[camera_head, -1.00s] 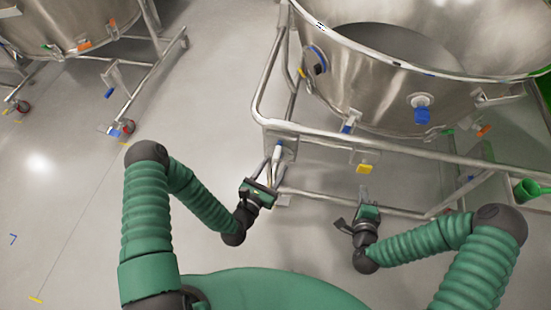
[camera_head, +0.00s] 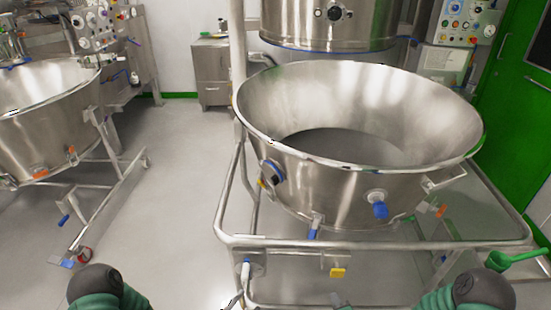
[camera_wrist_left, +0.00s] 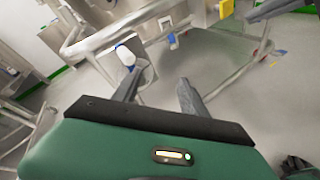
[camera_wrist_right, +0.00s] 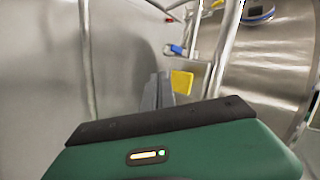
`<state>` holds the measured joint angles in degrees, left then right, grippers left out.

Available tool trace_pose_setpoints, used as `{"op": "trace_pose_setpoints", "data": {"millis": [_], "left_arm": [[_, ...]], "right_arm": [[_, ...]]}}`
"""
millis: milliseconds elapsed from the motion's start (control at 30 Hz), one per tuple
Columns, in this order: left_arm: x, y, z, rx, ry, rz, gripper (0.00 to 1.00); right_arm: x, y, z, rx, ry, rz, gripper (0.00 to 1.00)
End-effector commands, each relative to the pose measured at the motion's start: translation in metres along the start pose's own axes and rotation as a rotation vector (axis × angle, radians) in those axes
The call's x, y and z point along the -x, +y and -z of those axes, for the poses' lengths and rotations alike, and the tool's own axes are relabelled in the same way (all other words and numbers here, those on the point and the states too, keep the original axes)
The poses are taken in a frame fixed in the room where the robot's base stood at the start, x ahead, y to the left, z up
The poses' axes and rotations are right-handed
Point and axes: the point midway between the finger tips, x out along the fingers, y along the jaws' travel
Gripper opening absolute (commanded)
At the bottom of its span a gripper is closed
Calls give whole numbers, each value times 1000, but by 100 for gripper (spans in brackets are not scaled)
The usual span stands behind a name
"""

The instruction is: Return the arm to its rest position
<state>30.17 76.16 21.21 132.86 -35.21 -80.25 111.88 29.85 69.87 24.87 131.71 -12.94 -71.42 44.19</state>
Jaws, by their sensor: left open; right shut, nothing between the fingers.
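My left gripper (camera_wrist_left: 157,92) is open in the left wrist view, with two grey fingers apart and nothing between them. A white and blue fitting on the cart frame (camera_wrist_left: 125,55) shows beyond its left finger. My right gripper (camera_wrist_right: 157,92) is shut and empty in the right wrist view, its fingers together in front of a yellow tag (camera_wrist_right: 181,82).
A large steel bowl (camera_head: 300,165) stands in a tubular cart frame (camera_head: 370,243) ahead of me. A green scoop (camera_head: 520,258) is at the right. Another steel bowl (camera_head: 45,125) on a wheeled frame stands left. Open floor (camera_head: 180,200) lies between them.

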Motion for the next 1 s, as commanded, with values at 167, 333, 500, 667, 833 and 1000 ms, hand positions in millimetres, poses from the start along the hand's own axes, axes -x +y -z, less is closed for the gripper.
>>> {"op": "trace_pose_setpoints", "data": {"millis": [167,333,500,667,833,1000], "left_arm": [[20,21,18,-892,202,396,51],[76,60,13,-1472,284,768,51],[130,77,-14,-1757,222,1044,51],[176,75,-45,-1913,68,1224,51],[208,95,-94,-1956,-18,1287,51],[223,123,-135,-1955,-17,1287,51]], "right_arm": [[34,-13,6,519,-205,-235,0],[94,-26,23,845,-352,-438,0],[153,-40,28,1003,-474,-554,0],[204,-51,24,1087,-587,-606,0],[247,-92,30,1106,-641,-624,0],[271,-137,42,1105,-640,-624,0]]}}
